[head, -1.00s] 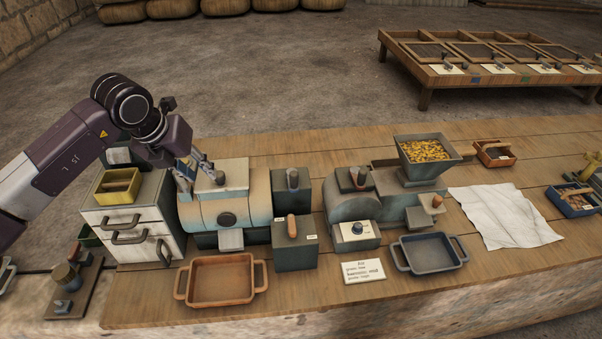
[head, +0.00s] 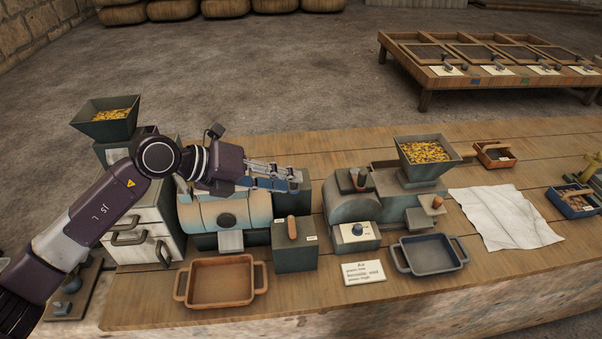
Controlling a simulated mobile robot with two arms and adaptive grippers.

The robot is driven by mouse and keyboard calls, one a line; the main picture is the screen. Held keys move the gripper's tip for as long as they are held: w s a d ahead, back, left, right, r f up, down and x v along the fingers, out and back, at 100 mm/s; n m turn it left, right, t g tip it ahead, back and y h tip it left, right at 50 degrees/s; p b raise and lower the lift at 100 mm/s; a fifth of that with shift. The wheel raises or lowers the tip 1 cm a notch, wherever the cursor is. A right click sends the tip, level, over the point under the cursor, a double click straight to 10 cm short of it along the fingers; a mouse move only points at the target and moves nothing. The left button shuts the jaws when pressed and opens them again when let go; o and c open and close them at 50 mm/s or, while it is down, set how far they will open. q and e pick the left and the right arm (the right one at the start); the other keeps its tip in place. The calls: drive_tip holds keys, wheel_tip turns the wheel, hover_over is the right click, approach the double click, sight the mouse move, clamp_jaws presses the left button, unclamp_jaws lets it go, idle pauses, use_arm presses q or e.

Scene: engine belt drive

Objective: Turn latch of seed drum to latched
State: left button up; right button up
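The seed drum seems to be the pale blue and cream cylinder (head: 207,215) lying on the left of the bench, with a dark round spot on its front. A dark grey box (head: 293,256) with an orange-brown handle (head: 292,228) stands at its right side. My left gripper (head: 290,180) reaches right across the drum's top, with its fingertips at the upright knob on the taller grey block behind that box. The fingers cover the knob and the drum's lid. I cannot tell whether they touch the knob, and no latch position is readable. My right gripper is out of view.
A second grey machine (head: 350,205) with a seed-filled hopper (head: 424,153) stands to the right. A brown tray (head: 220,282) and a dark blue tray (head: 432,254) sit in front. Another seed hopper (head: 106,116) is behind my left arm. A white cloth (head: 505,216) lies on the right.

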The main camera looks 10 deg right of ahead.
use_arm(q)
drive_tip(key=shift+s+d+r+n+h, duration=0.1)
drive_tip(key=shift+s+d+r+h, duration=0.2)
drive_tip(key=shift+d+r+h, duration=0.25)
drive_tip(key=shift+s+d+r+n+h, duration=0.1)
drive_tip(key=shift+s+d+r+h, duration=0.3)
drive_tip(key=shift+d, duration=0.3)
drive_tip(key=shift+s+d+r+n+h, duration=0.1)
drive_tip(key=shift+s+d+r+h, duration=0.1)
drive_tip(key=shift+d+r+h, duration=0.35)
